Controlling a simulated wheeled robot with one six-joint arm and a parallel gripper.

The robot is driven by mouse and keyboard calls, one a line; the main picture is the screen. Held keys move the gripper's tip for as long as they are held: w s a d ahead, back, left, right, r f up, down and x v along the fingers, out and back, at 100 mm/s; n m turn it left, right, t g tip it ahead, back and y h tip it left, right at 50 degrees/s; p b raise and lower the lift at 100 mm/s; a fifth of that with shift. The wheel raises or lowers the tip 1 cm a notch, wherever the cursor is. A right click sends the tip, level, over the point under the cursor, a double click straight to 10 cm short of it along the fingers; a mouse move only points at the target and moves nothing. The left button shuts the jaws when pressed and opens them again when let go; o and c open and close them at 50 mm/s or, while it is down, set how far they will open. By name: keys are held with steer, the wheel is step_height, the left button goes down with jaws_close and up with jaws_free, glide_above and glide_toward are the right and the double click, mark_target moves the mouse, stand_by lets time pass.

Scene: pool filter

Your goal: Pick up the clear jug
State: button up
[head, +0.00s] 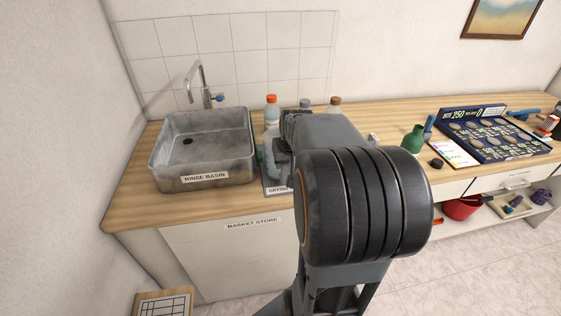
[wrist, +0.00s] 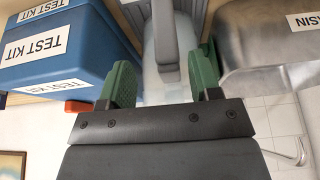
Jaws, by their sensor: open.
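In the wrist view the clear jug (wrist: 152,68) shows as a pale, see-through body with a grey upright bar, seemingly its handle, in front. My gripper (wrist: 164,72) is open, with one green finger on each side of the handle and jug. A gap shows between the fingers and the handle, so I cannot see contact. In the head view my arm hides most of the jug, and the gripper is beside the rinse basin over the drying tray (head: 277,189).
The metal rinse basin (head: 203,150) stands close to the left; it also shows in the wrist view (wrist: 262,40). Bottles (head: 271,112) stand behind.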

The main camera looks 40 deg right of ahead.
mark_target(285, 167)
steer(key=shift+a+x, duration=0.15)
steer(key=shift+x, duration=1.15)
steer(key=shift+a+x, duration=0.2)
steer(key=shift+x, duration=1.1)
steer(key=shift+w, duration=0.1)
steer(key=shift+c, duration=0.2)
steer(key=shift+r, duration=0.1)
jaws_close()
